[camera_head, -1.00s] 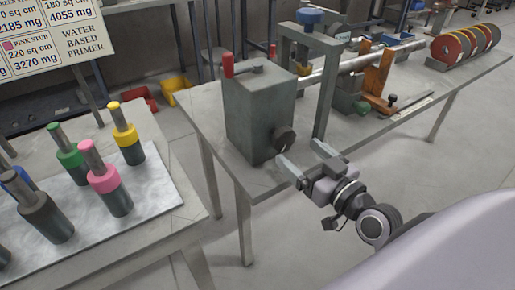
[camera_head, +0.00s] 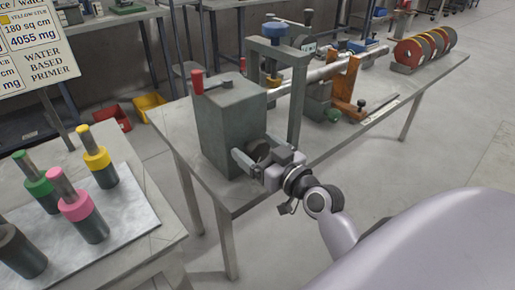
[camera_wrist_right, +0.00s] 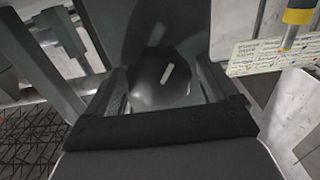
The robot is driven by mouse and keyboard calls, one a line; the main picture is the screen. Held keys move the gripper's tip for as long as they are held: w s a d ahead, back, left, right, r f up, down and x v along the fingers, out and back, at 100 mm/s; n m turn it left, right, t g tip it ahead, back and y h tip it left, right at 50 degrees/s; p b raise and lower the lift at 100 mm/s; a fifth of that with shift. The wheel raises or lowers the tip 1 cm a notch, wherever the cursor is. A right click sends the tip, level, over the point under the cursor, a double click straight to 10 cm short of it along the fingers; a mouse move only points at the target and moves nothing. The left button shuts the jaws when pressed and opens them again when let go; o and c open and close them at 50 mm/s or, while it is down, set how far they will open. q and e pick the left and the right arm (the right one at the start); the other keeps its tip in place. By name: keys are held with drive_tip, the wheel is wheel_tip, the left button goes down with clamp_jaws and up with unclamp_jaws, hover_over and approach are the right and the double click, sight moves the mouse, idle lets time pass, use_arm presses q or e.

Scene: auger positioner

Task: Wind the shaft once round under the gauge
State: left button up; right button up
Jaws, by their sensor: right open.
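A grey box (camera_head: 230,125) stands on the near end of the metal bench, with a dark round knob (camera_head: 259,149) low on its side. The knob, with a pale slot mark, fills the middle of the right wrist view (camera_wrist_right: 160,80). My right gripper (camera_head: 250,150) is open, its fingers on either side of the knob; I cannot tell whether they touch it. A silver shaft (camera_head: 325,70) runs along the bench behind the box. A grey upright frame (camera_head: 297,95) with a blue-topped part (camera_head: 273,31) stands over it; I cannot tell which part is the gauge. My left gripper is out of view.
An orange support (camera_head: 346,85) and several red discs (camera_head: 408,52) stand farther along the bench. At left, a low table (camera_head: 140,218) bears several colour-banded stubs. Floor shows between the tables.

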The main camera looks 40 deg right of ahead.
drive_tip(key=c, duration=1)
use_arm(q)
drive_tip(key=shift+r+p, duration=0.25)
drive_tip(key=shift+p, duration=0.05)
use_arm(e)
drive_tip(key=shift+r+m, duration=0.1)
drive_tip(key=shift+m, duration=0.4)
drive_tip(key=m+p, duration=0.2)
drive_tip(key=m, duration=0.2)
drive_tip(key=shift+d+p, duration=0.1)
drive_tip(key=shift+p, duration=0.3)
drive_tip(key=m+p, duration=0.1)
drive_tip(key=m, duration=0.2)
drive_tip(key=shift+d+m, duration=0.1)
drive_tip(key=shift+m, duration=0.2)
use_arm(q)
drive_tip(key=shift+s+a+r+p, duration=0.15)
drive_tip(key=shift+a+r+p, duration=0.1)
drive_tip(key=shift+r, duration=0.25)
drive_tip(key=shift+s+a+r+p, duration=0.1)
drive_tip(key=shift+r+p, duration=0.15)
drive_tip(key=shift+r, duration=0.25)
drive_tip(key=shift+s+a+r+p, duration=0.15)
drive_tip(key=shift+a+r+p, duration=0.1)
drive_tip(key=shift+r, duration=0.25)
use_arm(e)
drive_tip(key=shift+d+f+m, duration=0.1)
drive_tip(key=shift+f+m, duration=0.1)
drive_tip(key=shift+m, duration=1.5)
